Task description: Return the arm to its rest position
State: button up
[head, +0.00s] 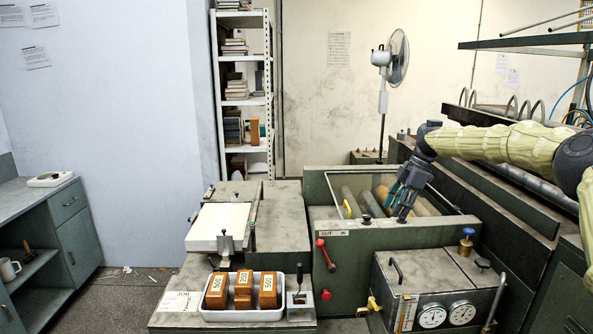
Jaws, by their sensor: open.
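My arm (500,146), in a pale yellow sleeve, reaches in from the right edge of the head view. My gripper (398,212), dark with teal parts, hangs at its end and points down. It is over the front right part of the machine's open roller bay (352,186). It is open, and I see nothing held in it. I cannot tell whether the fingertips touch the machine.
A red-knobbed lever (325,255) and a gauge box (440,290) are in front. A white tray (243,313) holds several orange-brown weights at front left. A white stack (219,225) lies on the feed table. A fan (391,62) stands behind. Floor at left is mostly clear.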

jog(key=s+a+f+m, duration=0.25)
jog(key=a+f, duration=0.45)
jog(key=f, duration=0.6)
jog(key=s+a+f+m, duration=0.2)
jog(key=s+a+f, duration=0.3)
jog(key=f, duration=0.8)
jog(key=s+a+f+m, duration=0.2)
jog(key=s+a+f, duration=0.1)
jog(key=s+f, duration=0.45)
jog(key=s+a+f+m, duration=0.2)
jog(key=s+a+f, duration=0.1)
jog(key=s+f, duration=0.5)
jog(key=s+d+f+m+h+b, duration=0.1)
jog(key=s+f+m, duration=0.3)
jog(key=s, duration=0.6)
jog(key=s+d+f+m+h, duration=0.1)
jog(key=s+f+m, duration=0.1)
jog(key=s+f, duration=0.7)
jog(key=s+d+r+m+h, duration=0.1)
jog(key=s+d+r+m, duration=0.1)
jog(key=s, duration=0.8)
jog(key=s+d+r+m+h, duration=0.1)
jog(key=s+d+r+m, duration=0.1)
jog(key=s, duration=0.9)
jog(key=d+m, duration=0.1)
jog(key=d, duration=0.1)
jog(key=shift+s+d+r, duration=0.3)
jog(key=shift+d+r, duration=0.1)
